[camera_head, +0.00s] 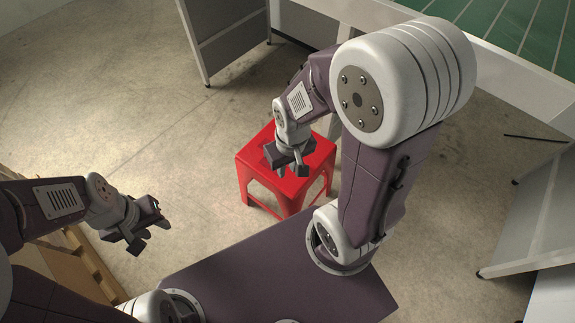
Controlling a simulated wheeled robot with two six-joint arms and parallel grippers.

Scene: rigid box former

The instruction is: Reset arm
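My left gripper (151,235) hangs over the bare floor at the left of the head view. Its two fingers are apart, with nothing between them. My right gripper (291,171) points down over the red stool (247,170) in the middle of the view. Its fingers are also apart and hold nothing. Part of the stool's seat is hidden behind the gripper. I cannot tell how high the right gripper is above the seat or whether it touches it.
A wooden pallet (92,270) lies at the lower left. A green-topped conveyor or table (510,25) with a pale edge is at the upper right. Grey panels (228,45) stand at the top, and another (530,225) at the right. The concrete floor (100,110) at left is clear.

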